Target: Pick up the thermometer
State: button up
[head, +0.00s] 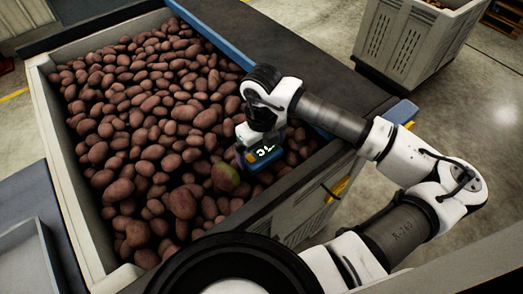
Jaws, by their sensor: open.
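A small blue device with a lit display of pale green characters, apparently the thermometer (265,152), is at the potatoes near the crate's right side. It has an orange-yellow edge on its left. My gripper (249,139) is right above and against it in the picture, at the end of the bent white wrist, pointing down. The gripper is open. Its fingertips are mostly hidden by the wrist and the device, so I cannot tell whether they touch it.
A large pale crate (62,190) full of reddish-brown potatoes (150,110) fills the left. A greenish potato (225,177) lies close by the device. A blue rail (212,38) edges a dark belt (300,60). A yellow-and-black item (338,189) is at the crate's near right side. Another crate (412,42) stands behind.

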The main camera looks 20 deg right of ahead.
jog(key=shift+f, duration=0.15)
jog(key=c, duration=0.8)
jog(key=shift+o, duration=0.2)
